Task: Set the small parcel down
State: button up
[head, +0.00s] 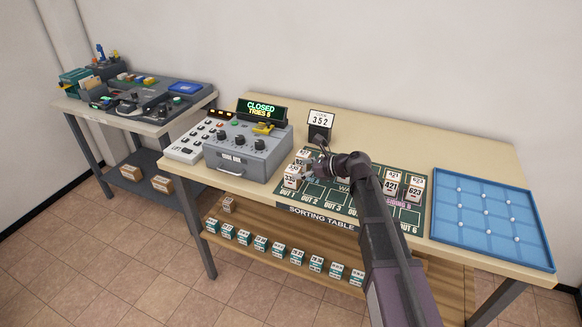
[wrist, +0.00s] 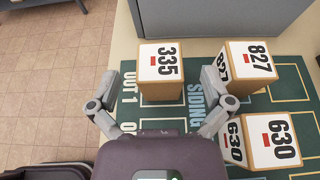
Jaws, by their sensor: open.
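The small parcel numbered 335 (wrist: 160,72) is a brown box with a white label on top. It stands upright on the green sorting mat (wrist: 165,112) near the OUT 1 lettering, and shows at the mat's left end in the head view (head: 291,177). My gripper (wrist: 160,84) is open, with one finger on each side of this parcel and gaps between fingers and box. In the head view my gripper (head: 309,174) is low over the mat beside it.
A grey console (head: 248,152) reading CLOSED, TRIES 6 stands left of the mat. A 352 sign (head: 320,121) stands behind. More parcels, including 421 (head: 391,184) and 623 (head: 413,188), stand right of my arm. A blue tray (head: 490,215) lies far right.

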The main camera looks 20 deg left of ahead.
jog(key=p+v, duration=0.2)
jog(key=v, duration=0.5)
jog(key=shift+d, duration=0.3)
jog(key=shift+r, duration=0.1)
